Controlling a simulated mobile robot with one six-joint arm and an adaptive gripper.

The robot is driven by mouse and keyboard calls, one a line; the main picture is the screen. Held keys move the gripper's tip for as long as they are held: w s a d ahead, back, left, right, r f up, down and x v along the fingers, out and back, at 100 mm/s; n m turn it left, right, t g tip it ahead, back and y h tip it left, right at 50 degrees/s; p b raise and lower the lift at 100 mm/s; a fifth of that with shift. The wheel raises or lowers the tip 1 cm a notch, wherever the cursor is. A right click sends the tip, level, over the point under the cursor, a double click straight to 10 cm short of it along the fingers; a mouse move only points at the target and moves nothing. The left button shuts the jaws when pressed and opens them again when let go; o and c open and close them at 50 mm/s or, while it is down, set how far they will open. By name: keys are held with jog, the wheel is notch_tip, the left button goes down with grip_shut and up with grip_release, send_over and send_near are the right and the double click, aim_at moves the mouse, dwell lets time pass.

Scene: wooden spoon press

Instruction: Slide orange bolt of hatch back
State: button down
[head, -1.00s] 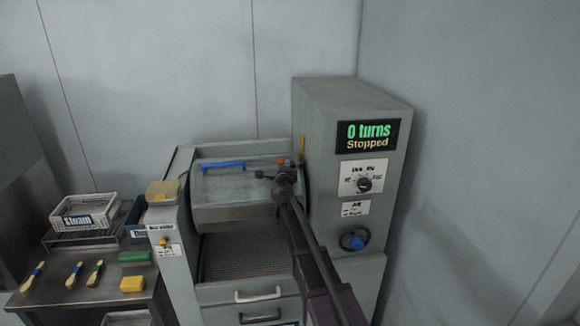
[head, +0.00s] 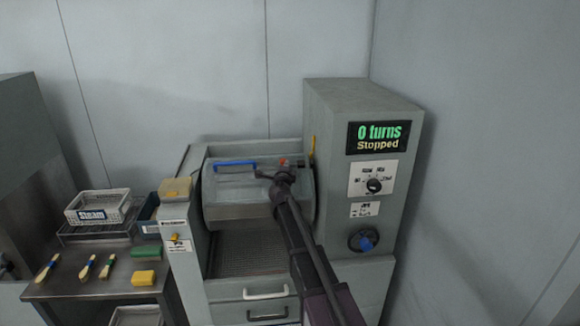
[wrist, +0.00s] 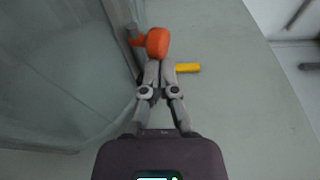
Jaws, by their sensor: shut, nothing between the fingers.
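The hatch (head: 250,185) is a grey curved cover on the press, with a blue handle (head: 235,163). The orange bolt (head: 284,162) shows small at its upper right edge, partly behind my arm's end. In the wrist view the bolt's rounded orange knob (wrist: 157,42) lies just beyond my fingertips. My gripper (wrist: 160,66) is shut and empty, close to the knob; I cannot tell whether it touches. In the head view my gripper (head: 266,174) is in front of the hatch's right part.
A grey control box (head: 340,180) stands close on the right; its display reads "0 turns Stopped". A yellow piece (wrist: 188,68) sits beside my fingers in the wrist view. A side table (head: 75,291) at left holds brushes, sponges and a white basket (head: 98,206).

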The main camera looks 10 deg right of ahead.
jog(key=shift+d, duration=0.3)
jog(key=shift+s+d, duration=0.4)
jog(key=shift+d, duration=0.05)
jog(key=s, duration=0.1)
jog(key=s+d, duration=0.1)
jog(key=shift+s+d, duration=0.25)
jog(key=shift+s, duration=0.1)
jog(key=v, duration=0.8)
jog(key=shift+s+a, duration=0.15)
jog(key=shift+s, duration=0.15)
